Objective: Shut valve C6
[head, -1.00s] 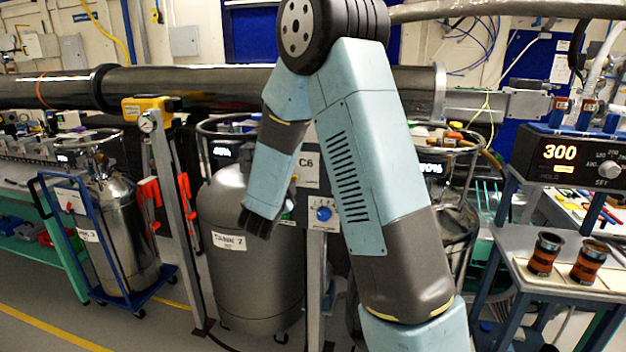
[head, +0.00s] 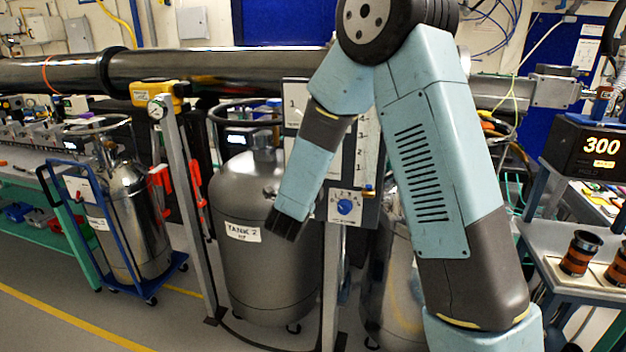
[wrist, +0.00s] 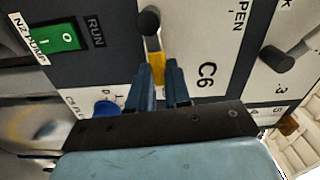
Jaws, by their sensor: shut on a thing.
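The C6 valve shows in the wrist view as a yellow lever (wrist: 154,46) with a black round end (wrist: 148,22), on a light panel beside the printed C6 label (wrist: 206,75). My gripper (wrist: 157,66) is shut on this lever, with one blue finger on each side of it.
A green N2 pump switch (wrist: 60,40) is left of the lever, and another black knob (wrist: 277,60) is to the right. A blue dial (head: 344,207) sits low on the panel. Tank 2 (head: 240,275) stands left of the post. Open floor lies front left.

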